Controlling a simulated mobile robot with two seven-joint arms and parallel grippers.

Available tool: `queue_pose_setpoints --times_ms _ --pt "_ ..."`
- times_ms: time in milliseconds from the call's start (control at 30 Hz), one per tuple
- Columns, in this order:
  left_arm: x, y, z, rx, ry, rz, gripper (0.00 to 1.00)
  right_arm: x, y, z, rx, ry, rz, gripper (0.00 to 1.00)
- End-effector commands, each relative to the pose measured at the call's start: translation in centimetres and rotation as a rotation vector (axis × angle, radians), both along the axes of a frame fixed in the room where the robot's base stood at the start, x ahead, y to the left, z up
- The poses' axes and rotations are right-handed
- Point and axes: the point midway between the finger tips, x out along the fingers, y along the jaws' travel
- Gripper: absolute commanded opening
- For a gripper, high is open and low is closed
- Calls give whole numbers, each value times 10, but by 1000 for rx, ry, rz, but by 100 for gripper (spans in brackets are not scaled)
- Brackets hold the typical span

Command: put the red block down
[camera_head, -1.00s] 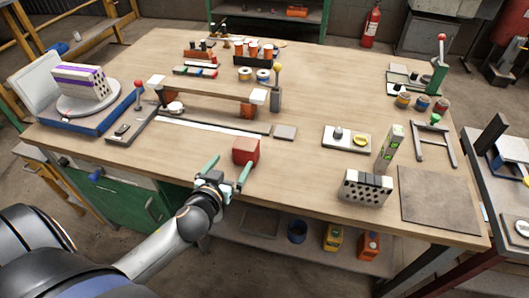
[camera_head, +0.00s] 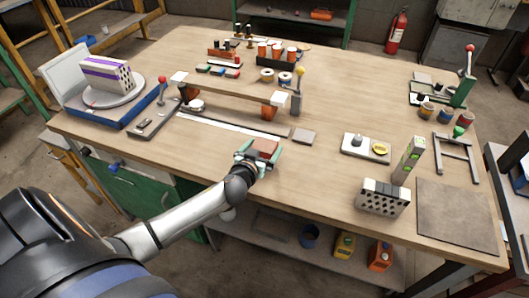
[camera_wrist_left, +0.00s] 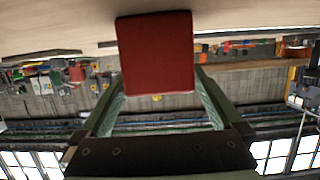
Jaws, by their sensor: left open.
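The red block (camera_head: 264,146) is on the wooden table near its front edge, in the middle of the head view. My left gripper (camera_head: 260,155) is open, with its pale green fingers at the left and right sides of the block. In the left wrist view the red block (camera_wrist_left: 156,55) appears at the ends of the two green fingers, against the table surface, which shows at the top. Whether either finger touches the block I cannot tell. My right gripper is not in view.
A perforated brick (camera_head: 382,198) and a flat grey mat (camera_head: 456,215) are on the right. The tabletop between block and brick is clear.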

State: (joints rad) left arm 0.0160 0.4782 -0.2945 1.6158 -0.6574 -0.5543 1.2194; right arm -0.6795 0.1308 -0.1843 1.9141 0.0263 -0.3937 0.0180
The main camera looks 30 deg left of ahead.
Motion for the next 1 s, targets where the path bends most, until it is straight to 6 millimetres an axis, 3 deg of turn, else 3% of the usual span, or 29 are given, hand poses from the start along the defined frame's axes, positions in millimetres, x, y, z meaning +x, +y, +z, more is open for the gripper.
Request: queue_pose_setpoints --times_ms 367,1000 --pt "9 2 -3 -1 1 0 100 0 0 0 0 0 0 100" --pt "8 2 -3 -1 2 0 29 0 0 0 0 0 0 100"
